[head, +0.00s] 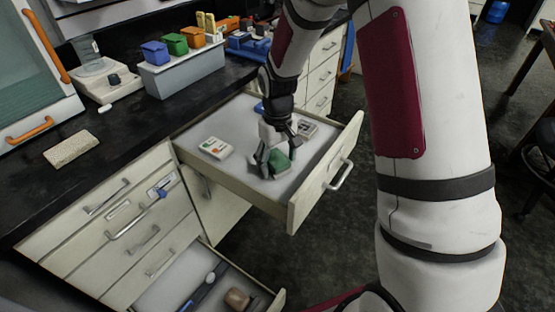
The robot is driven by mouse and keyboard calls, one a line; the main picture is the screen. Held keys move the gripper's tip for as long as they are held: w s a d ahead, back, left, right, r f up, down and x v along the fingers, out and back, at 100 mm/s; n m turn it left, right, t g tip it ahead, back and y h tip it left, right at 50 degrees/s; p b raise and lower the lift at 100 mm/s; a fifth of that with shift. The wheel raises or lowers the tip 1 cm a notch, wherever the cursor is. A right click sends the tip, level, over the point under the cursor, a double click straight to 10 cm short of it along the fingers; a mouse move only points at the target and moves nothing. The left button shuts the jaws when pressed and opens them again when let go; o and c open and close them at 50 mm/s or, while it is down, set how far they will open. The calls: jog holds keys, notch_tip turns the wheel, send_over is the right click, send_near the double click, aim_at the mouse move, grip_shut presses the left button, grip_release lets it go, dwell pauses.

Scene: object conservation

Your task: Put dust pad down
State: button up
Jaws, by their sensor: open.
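An upper drawer (228,178) is pulled out under the dark counter. A green item (279,163), which looks like the dust pad, lies on the drawer's pale floor. My gripper (274,153) points down into this drawer, with its fingers apart just above and around the green item. I cannot tell whether a finger touches it. Part of the green item is hidden behind the fingers. A beige textured block (72,149) lies on the counter at the left; I cannot tell if it is also a pad.
A white item with coloured marks (216,148) and a pale box (304,128) share the drawer. A lower drawer (280,300) is also open, holding a brush-like tool (205,287) and a brown item (237,298). A scale (105,82) and coloured bins (174,43) stand on the counter.

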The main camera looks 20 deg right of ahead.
aim_at(278, 159)
notch_tip(278, 159, up, 12)
jog(key=p, duration=0.1)
jog(key=shift+r+p, duration=0.25)
jog(key=shift+p, duration=0.1)
jog(key=s+r+m+t, duration=0.1)
jog(key=s+r, duration=0.6)
jog(key=s, duration=0.4)
jog(key=s+r+m+t, duration=0.1)
jog(key=s+r, duration=0.6)
jog(key=s, duration=0.5)
jog(key=s+f, duration=0.1)
jog(key=s, duration=0.8)
jog(key=shift+f+m, duration=0.3)
notch_tip(278, 159, up, 11)
jog(key=t+p, duration=0.2)
jog(key=p, duration=0.7)
jog(key=shift+d+p, duration=0.15)
jog(key=shift+p, duration=0.15)
